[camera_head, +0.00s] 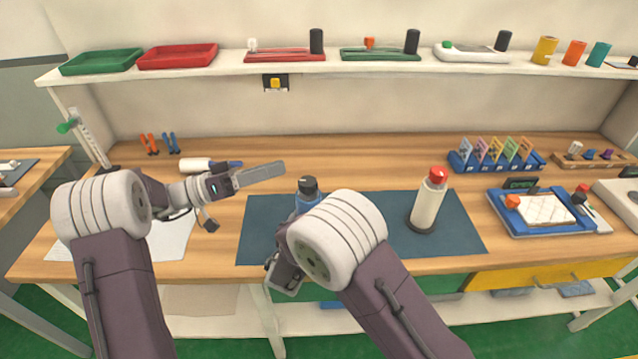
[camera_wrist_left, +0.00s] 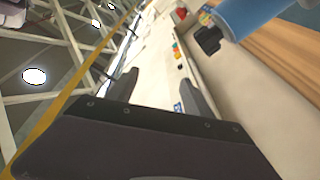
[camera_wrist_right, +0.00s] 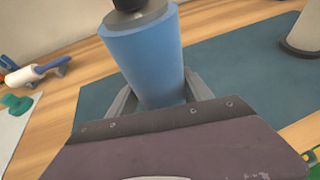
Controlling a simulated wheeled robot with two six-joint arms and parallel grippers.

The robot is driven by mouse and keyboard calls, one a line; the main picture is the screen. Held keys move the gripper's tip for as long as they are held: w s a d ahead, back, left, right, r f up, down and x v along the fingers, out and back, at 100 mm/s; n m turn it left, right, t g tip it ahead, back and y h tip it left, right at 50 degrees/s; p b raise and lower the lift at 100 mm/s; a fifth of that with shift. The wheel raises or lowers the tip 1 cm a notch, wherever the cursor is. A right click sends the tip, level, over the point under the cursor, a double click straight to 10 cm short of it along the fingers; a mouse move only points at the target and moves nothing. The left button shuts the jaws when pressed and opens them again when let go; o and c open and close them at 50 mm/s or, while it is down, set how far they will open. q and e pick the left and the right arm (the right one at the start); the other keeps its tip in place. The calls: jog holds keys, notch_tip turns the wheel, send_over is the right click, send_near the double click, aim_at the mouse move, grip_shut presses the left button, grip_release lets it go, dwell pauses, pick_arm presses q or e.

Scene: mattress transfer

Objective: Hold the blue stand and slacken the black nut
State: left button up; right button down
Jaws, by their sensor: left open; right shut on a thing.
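The blue stand (camera_head: 307,200) stands upright on the dark blue mat, partly hidden behind my right arm in the head view. The black nut (camera_head: 308,185) sits on its top. In the right wrist view the blue stand (camera_wrist_right: 147,55) is between the fingers of my right gripper (camera_wrist_right: 160,100), which is shut on it. The black nut shows at the top edge there (camera_wrist_right: 128,4). My left gripper (camera_head: 262,174) is open and empty, to the left of the nut and slightly above it. The left wrist view shows its two fingers (camera_wrist_left: 157,90) apart, with the blue stand (camera_wrist_left: 262,12) at the upper right.
The mat (camera_head: 262,235) has free room right of the stand, up to a white bottle with a red top (camera_head: 428,198). A white roller (camera_head: 196,164) lies behind my left gripper. A blue tray (camera_head: 540,228) and a blue rack (camera_head: 490,162) stand at the right.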

aim_at(320, 194)
pick_arm(q)
jog(key=w+a+f+m+g+y, duration=0.15)
jog(key=w+f+m+g, duration=0.25)
jog(key=f+m, duration=0.45)
jog(key=shift+m, duration=0.35)
jog(key=d, duration=1.2)
jog(key=shift+s+r, duration=0.25)
jog(key=shift+r, duration=0.15)
grip_shut()
jog(key=n+t, duration=0.2)
jog(key=t, duration=0.1)
jog(key=n+t, duration=0.1)
jog(key=t, duration=0.1)
jog(key=shift+w+y, duration=0.25)
jog(key=shift+w, duration=0.15)
jog(key=shift+w+a+n+t+y, duration=0.1)
jog(key=shift+n+t+y, duration=0.05)
jog(key=shift+n+t, duration=0.35)
jog(key=shift+w+a+n+t+y, duration=0.1)
jog(key=shift+n+t+y, duration=0.05)
jog(key=shift+n+t, duration=0.3)
